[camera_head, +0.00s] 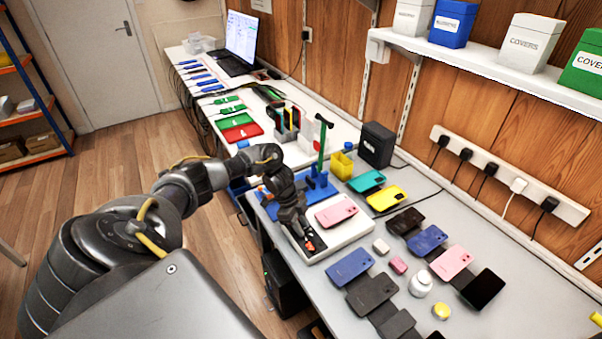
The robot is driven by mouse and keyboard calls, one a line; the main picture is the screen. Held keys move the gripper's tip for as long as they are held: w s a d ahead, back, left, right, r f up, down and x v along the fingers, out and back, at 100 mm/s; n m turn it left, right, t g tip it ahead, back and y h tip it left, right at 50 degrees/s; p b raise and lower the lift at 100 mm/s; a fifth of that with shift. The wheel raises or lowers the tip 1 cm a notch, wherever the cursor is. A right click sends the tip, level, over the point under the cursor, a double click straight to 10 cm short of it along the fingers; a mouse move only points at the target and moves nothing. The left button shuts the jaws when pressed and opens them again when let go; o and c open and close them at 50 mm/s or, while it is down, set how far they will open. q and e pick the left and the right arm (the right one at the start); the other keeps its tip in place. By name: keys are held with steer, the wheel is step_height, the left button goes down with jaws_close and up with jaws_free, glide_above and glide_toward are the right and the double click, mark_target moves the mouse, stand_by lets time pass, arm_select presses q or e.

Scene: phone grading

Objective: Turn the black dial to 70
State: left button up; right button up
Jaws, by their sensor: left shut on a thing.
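A white device (350,233) sits near the front edge of the grey table, with a pink phone (336,213) lying on it. My left gripper (309,242) points down at the left part of this device, beside the pink phone. It is shut on the black dial there. The dial is mostly hidden by the dark fingers, and its number marks are too small to read. My right gripper is not in view.
A blue stand with a green lever (322,145) is just behind the device. A black box (376,146) stands by the wall.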

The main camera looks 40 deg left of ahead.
arm_select(q)
steer(key=shift+a, duration=0.1)
steer(key=o, duration=1)
steer(key=shift+a+r, duration=0.15)
steer(key=shift+r, duration=0.35)
steer(key=b+v, duration=0.1)
steer(key=v, duration=0.8)
steer(key=shift+s+a+r, duration=0.1)
steer(key=shift+a+r, duration=0.1)
steer(key=shift+r, duration=0.15)
steer(key=shift+s, duration=0.1)
